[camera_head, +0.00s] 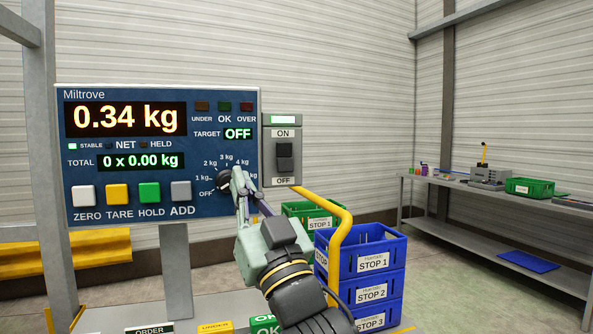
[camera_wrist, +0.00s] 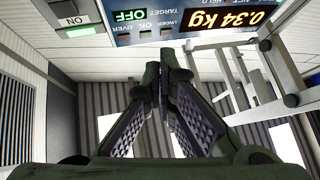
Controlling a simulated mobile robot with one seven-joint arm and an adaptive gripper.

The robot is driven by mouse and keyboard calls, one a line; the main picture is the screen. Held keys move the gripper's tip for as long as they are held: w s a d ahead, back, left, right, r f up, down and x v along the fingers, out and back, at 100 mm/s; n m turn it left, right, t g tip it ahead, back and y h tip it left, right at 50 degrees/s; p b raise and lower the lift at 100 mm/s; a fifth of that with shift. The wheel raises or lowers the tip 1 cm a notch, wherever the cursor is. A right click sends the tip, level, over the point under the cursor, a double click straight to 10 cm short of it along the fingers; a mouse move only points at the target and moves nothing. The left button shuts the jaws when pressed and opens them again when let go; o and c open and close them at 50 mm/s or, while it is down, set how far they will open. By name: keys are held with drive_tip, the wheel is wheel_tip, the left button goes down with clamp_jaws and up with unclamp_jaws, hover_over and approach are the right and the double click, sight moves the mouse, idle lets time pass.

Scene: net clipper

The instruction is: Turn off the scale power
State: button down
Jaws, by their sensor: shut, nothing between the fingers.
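The Miltrove scale panel (camera_head: 160,205) is blue, and its lit main display (camera_head: 125,118) reads 0.34 kg. The power switch box (camera_head: 268,150) is grey and joins the panel's right side, with a black rocker (camera_head: 284,157) between ON above and OFF below. Its green lamp (camera_head: 284,119) is lit; the lamp also shows upside down in the wrist view (camera_wrist: 78,32). My gripper (camera_head: 238,172) is shut and empty, in front of the panel's lower right, left of and below the rocker. It partly covers the target dial. Its closed fingertips (camera_wrist: 175,62) point up in the wrist view.
Zero, tare, hold and add buttons (camera_head: 132,194) line the panel's bottom. A yellow rail (camera_head: 340,230) and stacked blue crates (camera_head: 372,290) stand right of my arm. A green crate (camera_head: 300,212) is behind. A grey workbench (camera_head: 500,192) is at far right, with open floor before it.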

drive_tip(key=w+d+f+m+t+h, duration=0.1)
drive_tip(key=w+d+m+h, duration=0.1)
drive_tip(key=d+h, duration=0.4)
drive_tip(key=d+m, duration=0.1)
drive_tip(key=d, duration=0.4)
drive_tip(key=shift+d+f+m+h, duration=0.3)
drive_tip(key=shift+d+f+m, duration=0.05)
drive_tip(key=shift+d+m, duration=0.05)
drive_tip(key=shift+w, duration=0.1)
drive_tip(key=p, duration=0.4)
approach(290, 151)
wheel_tip(290, 151, up, 4)
drive_tip(key=w, duration=0.2)
drive_tip(key=w+a+f, duration=0.1)
drive_tip(key=shift+w+p, duration=0.2)
drive_tip(key=shift+p, duration=0.15)
drive_tip(key=shift+w+a+f, duration=0.25)
drive_tip(key=shift+w+f, duration=0.05)
drive_tip(key=shift+w, duration=0.15)
